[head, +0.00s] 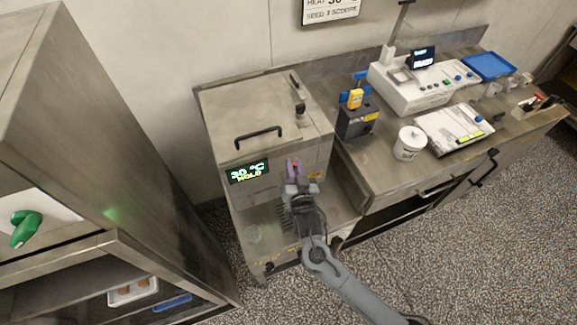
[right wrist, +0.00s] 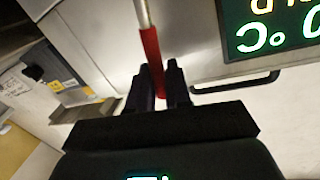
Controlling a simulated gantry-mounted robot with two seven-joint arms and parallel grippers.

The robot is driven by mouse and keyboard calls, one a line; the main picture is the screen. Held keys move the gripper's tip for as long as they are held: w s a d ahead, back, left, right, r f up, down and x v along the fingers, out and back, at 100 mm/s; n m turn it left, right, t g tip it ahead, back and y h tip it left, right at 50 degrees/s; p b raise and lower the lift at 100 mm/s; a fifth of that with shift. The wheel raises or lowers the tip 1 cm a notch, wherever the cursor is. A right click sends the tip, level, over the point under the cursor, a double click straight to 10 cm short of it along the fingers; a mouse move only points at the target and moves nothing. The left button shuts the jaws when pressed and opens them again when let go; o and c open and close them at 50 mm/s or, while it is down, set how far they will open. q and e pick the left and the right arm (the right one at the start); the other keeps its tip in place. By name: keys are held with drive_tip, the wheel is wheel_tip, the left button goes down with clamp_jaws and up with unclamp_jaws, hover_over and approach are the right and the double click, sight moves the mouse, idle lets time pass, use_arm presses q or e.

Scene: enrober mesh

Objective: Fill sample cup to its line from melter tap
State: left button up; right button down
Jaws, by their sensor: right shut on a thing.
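The melter (head: 222,115) is a steel cabinet with a lit display (head: 248,172) reading 30 °C and HOLD. My right gripper (head: 293,170) is at its front face, right of the display. In the right wrist view my right gripper (right wrist: 160,78) is shut on a red-sleeved tap lever (right wrist: 151,48) with a metal rod. The tap's spout is hidden behind the gripper and arm in the head view. A faint clear cup (head: 253,233) seems to stand on the melter's lower shelf, left of my arm; its line and contents cannot be made out. My left gripper is not in view.
A steel counter (head: 385,180) at right holds a white lidded tub (head: 409,142), a white instrument (head: 415,85), a blue tray (head: 488,66) and a dark box with a yellow device (head: 355,98). A tall steel cabinet (head: 150,200) stands at left. The speckled floor in front is clear.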

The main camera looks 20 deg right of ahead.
drive_tip(key=shift+d+f+m, duration=0.2)
drive_tip(key=shift+d+m, duration=0.3)
drive_tip(key=shift+m, duration=0.1)
drive_tip(key=shift+d+f+m, duration=0.15)
drive_tip(key=shift+d+m, duration=0.35)
drive_tip(key=shift+m, duration=0.1)
drive_tip(key=c, duration=1.2)
unclamp_jaws()
drive_tip(key=s, duration=0.3)
drive_tip(key=s+a, duration=0.1)
drive_tip(key=s, duration=0.3)
drive_tip(key=s+a+r+p, duration=0.1)
drive_tip(key=s, duration=0.2)
drive_tip(key=shift+s, duration=0.3)
